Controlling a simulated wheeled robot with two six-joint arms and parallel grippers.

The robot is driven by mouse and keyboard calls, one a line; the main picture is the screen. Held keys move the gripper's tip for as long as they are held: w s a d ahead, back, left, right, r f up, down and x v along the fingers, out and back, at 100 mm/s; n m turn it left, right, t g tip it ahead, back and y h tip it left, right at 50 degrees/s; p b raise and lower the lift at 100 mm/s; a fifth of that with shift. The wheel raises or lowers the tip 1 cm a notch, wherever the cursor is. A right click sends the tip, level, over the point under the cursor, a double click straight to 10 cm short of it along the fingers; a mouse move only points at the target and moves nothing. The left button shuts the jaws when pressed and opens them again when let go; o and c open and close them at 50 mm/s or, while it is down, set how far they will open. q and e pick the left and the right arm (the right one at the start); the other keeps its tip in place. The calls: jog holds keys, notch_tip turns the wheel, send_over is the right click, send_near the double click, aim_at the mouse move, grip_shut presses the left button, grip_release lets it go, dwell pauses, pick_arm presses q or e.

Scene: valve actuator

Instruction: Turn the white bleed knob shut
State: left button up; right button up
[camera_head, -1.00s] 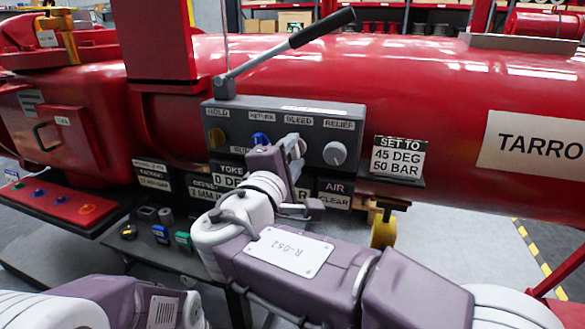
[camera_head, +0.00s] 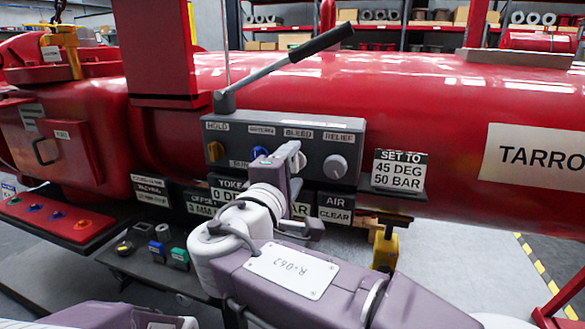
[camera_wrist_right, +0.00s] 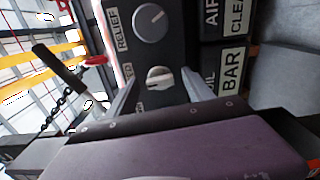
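The white bleed knob (camera_wrist_right: 158,77) shows in the right wrist view on the dark control panel, with a pale ridge across its face. It lies between and just beyond the tips of my right gripper (camera_wrist_right: 160,94), whose two grey fingers stand apart on either side. I cannot tell whether they touch it. In the head view my right gripper (camera_head: 290,156) is in front of the panel (camera_head: 218,126) under the BLEED label (camera_head: 298,134) and hides the knob. My left gripper is out of view; only part of that arm shows at lower left.
A long lever (camera_head: 290,62) rises above the panel. Sign plates (camera_head: 335,208) sit just below.

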jog(key=shift+s+a, duration=0.15)
jog(key=shift+s, duration=0.15)
jog(key=p+v, duration=0.2)
jog(key=v, duration=0.6)
jog(key=shift+s, duration=0.2)
